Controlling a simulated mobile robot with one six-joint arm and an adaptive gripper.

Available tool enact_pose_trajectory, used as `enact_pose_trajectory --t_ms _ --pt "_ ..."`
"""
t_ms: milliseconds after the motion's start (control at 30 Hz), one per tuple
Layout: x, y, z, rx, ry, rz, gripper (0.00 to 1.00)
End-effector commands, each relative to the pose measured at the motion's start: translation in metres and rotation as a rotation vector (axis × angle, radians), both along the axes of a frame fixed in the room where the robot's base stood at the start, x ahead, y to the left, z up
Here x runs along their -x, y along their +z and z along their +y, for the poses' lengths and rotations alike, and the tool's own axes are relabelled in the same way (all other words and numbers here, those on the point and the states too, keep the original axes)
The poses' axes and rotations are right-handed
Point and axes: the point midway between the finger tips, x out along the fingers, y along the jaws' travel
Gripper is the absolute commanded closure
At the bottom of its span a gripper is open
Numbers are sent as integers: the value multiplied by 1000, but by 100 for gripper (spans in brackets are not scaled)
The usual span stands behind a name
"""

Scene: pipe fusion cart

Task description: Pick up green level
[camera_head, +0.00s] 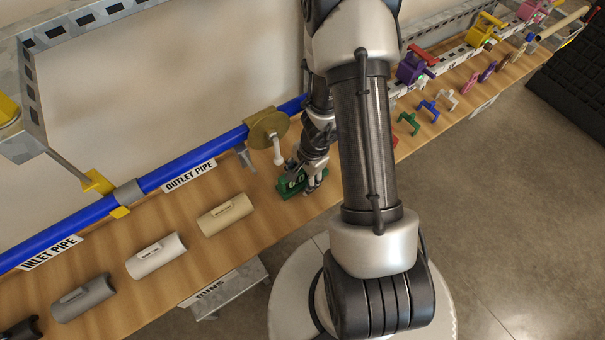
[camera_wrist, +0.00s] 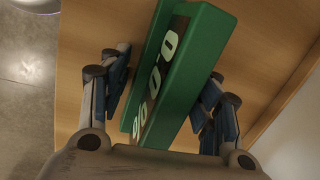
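The green level (camera_head: 288,187) lies on the wooden bench top, below the gold disc on the blue pipe. In the wrist view the green level (camera_wrist: 208,42) runs lengthwise between my fingers, with its pale windows showing. My gripper (camera_head: 311,178) points down over the level and hides part of it. In the wrist view my gripper (camera_wrist: 168,64) has one finger on each side of the level. Wood shows between the left finger and the level. The right finger is very close to the level, and I cannot tell if it touches.
The blue outlet pipe (camera_head: 207,153) with its gold disc (camera_head: 267,128) runs close behind the level. A beige half-pipe (camera_head: 226,215) and a white half-pipe (camera_head: 155,256) lie to the left. Several coloured clips, including a green one (camera_head: 408,123), lie to the right, beyond my arm.

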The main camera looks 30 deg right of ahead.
Motion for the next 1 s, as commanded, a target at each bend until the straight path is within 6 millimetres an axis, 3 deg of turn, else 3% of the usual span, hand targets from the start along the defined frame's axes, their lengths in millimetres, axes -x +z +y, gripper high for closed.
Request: enact_pose_trajectory --t_ms 600,1000 --pt "0 0 0 0 0 0 87" --pt "0 5 0 0 1 0 88"
